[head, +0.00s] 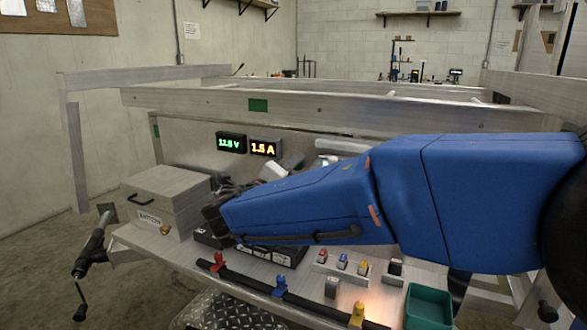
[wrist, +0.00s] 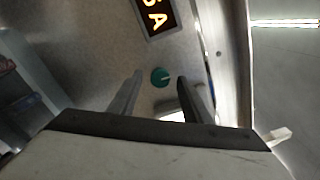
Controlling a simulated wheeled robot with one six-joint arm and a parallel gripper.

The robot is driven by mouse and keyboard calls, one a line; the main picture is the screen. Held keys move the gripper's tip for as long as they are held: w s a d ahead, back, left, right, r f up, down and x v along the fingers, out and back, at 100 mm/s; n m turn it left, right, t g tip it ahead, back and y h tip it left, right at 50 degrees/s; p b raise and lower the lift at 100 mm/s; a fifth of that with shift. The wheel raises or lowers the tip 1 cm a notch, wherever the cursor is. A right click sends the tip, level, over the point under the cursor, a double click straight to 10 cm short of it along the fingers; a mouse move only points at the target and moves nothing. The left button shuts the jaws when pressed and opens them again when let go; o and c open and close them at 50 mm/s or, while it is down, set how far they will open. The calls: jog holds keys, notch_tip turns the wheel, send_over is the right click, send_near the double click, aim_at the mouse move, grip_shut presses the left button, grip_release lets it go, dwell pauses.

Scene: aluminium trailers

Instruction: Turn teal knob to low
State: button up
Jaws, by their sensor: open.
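The teal knob (wrist: 160,77) is a small round dial with a pale pointer line, set on a grey metal panel (wrist: 105,40) in the wrist view. The line points roughly to the right in that view. My gripper (wrist: 157,82) is open, with one finger on each side of the knob in the picture. I cannot tell whether the fingertips are level with the knob or short of it. No low mark is readable. In the head view my blue arm hides the knob, and the gripper end is dark and partly hidden near the panel.
A green 12.5 V display (head: 231,143) and an orange 1.5 A display (head: 265,148) sit on the panel above the arm. A battery box (head: 165,197) stands left on the shelf. Coloured clamps on a black bar (head: 245,281) and a green bin (head: 428,308) are in front.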

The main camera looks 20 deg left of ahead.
jog(key=s+a, duration=0.1)
jog(key=s, duration=1.4)
jog(key=shift+s, duration=0.2)
jog(key=shift+a, duration=0.15)
